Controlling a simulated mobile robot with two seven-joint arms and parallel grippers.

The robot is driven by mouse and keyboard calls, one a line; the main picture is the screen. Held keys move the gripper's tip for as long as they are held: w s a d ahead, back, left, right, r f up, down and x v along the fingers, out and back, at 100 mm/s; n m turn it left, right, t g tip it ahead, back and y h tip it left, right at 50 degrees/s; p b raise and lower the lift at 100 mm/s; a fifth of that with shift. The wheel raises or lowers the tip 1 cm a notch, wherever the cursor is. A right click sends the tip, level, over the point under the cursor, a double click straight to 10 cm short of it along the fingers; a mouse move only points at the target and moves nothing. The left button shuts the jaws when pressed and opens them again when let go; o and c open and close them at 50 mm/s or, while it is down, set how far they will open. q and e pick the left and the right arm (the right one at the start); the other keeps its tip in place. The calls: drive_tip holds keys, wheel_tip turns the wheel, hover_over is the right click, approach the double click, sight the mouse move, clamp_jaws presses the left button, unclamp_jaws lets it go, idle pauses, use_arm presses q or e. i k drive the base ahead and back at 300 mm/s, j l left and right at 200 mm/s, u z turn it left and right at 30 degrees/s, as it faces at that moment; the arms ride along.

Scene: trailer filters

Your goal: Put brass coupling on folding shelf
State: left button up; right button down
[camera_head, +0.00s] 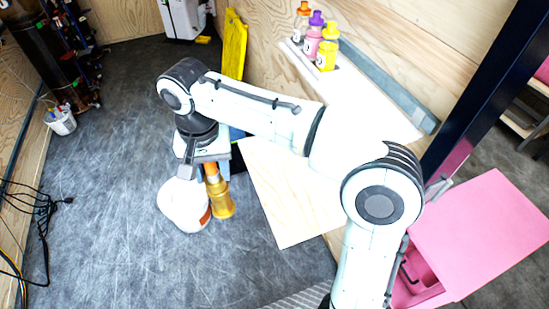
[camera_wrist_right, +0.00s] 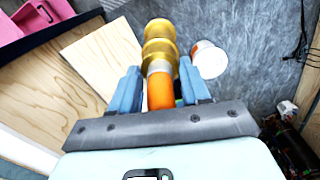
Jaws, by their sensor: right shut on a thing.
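The brass coupling (camera_head: 222,203) is a ribbed gold cylinder with an orange section; in the right wrist view (camera_wrist_right: 160,45) it points away from my palm. My right gripper (camera_head: 210,170) is shut on its orange section, between blue fingers (camera_wrist_right: 158,80). The coupling appears beside a white container (camera_head: 183,205) in the head view; I cannot tell its height above the floor. A pale plywood panel (camera_head: 285,195), seemingly the folding shelf, lies to its right and looks bare; my arm hides part of it. It also shows in the right wrist view (camera_wrist_right: 103,55). My left gripper is not in view.
A white ledge (camera_head: 375,110) along the wall carries several coloured bottles (camera_head: 311,40) and a grey bar (camera_head: 390,85). A pink box (camera_head: 485,235) stands at the right. A yellow panel (camera_head: 233,45) leans at the back. Dark floor is open left of the gripper, with cables (camera_head: 35,205) at the far left.

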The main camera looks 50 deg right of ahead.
sight(293, 181)
drive_tip(key=i+u, duration=0.15)
drive_tip(key=u, duration=0.3)
drive_tip(key=i+l+u, duration=0.1)
drive_tip(key=u, duration=0.35)
drive_tip(key=i+l+u, duration=0.1)
drive_tip(key=u, duration=0.35)
drive_tip(key=l+u, duration=0.1)
drive_tip(key=u, duration=0.8)
drive_tip(key=l+u, duration=0.2)
drive_tip(key=u, duration=0.75)
drive_tip(key=l+u, duration=0.2)
drive_tip(key=u, duration=0.7)
drive_tip(key=l+u, duration=0.15)
drive_tip(key=u, duration=0.75)
drive_tip(key=k+u, duration=0.15)
drive_tip(key=u, duration=0.8)
drive_tip(key=k+u, duration=0.1)
drive_tip(key=u, duration=0.8)
drive_tip(key=j+u, duration=0.1)
drive_tip(key=u, duration=0.8)
drive_tip(key=k+j+u, duration=0.1)
drive_tip(key=u, duration=0.85)
drive_tip(key=j+u, duration=0.2)
drive_tip(key=u, duration=0.15)
drive_tip(key=j+u, duration=0.2)
drive_tip(key=u, duration=0.2)
drive_tip(key=i+j+u, duration=0.1)
drive_tip(key=u, duration=0.25)
drive_tip(key=j, duration=0.1)
